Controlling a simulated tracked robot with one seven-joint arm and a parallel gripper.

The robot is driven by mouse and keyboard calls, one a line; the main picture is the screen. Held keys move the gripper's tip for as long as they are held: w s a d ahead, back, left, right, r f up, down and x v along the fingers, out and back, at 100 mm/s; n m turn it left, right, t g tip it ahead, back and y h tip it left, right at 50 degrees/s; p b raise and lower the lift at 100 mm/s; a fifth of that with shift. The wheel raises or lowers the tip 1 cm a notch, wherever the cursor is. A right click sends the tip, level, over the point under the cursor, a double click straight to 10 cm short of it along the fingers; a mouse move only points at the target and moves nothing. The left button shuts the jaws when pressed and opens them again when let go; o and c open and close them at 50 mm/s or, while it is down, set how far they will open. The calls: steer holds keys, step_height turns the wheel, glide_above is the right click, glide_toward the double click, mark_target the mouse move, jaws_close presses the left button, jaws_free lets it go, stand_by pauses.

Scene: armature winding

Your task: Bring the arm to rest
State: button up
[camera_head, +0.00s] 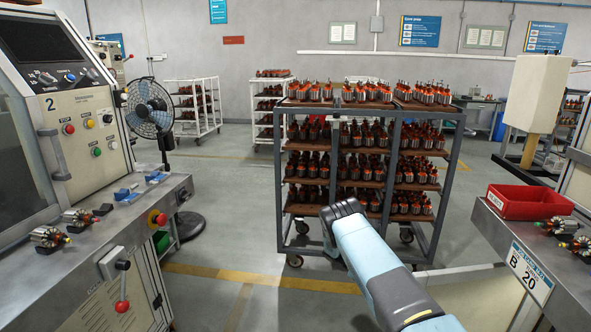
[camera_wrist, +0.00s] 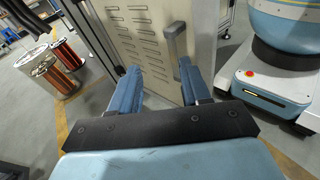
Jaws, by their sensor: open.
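My arm (camera_head: 372,258) shows in the head view as a light blue link reaching up from the bottom right, with a dark end in front of the rolling rack. I cannot make out the fingers there. In the wrist view my gripper (camera_wrist: 160,86) has two blue fingers set wide apart, with nothing between them. Beyond the fingers is a cream cabinet panel (camera_wrist: 150,45) with vents and a grey handle. I cannot tell how far the fingertips are from it.
A rack (camera_head: 281,190) of armatures stands ahead. A winding machine (camera_head: 90,130) with a fan (camera_head: 150,108) is at left. A bench (camera_head: 560,275) with a red tray (camera_head: 520,203) is at right. Copper spools (camera_wrist: 48,72) stand on the floor at left in the wrist view. Floor left of the arm is clear.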

steer(key=s+a+r+m+t+y, duration=0.1)
steer(key=s+r+m+t+y, duration=0.15)
steer(key=r, duration=1.35)
steer(key=s+a+r+m+t+y, duration=0.15)
steer(key=r+y, duration=0.25)
steer(key=r, duration=1.2)
steer(key=s+a+r+m+t+y, duration=0.15)
steer(key=s+r+t, duration=0.25)
steer(key=s+r, duration=0.6)
steer(key=s+a+r+m+t+y, duration=0.1)
steer(key=s+a+r+t+y, duration=0.15)
steer(key=s+r, duration=0.75)
steer(key=s+a+m+t, duration=0.1)
steer(key=s+t, duration=0.2)
steer(key=s, duration=0.5)
steer(key=s+a+r+m+t+y, duration=0.1)
steer(key=s+t, duration=0.2)
steer(key=s, duration=0.6)
steer(key=shift+s+a, duration=0.15)
steer(key=shift+a, duration=0.15)
steer(key=shift+a+r, duration=0.1)
steer(key=shift+a, duration=0.05)
steer(key=shift+c, duration=0.4)
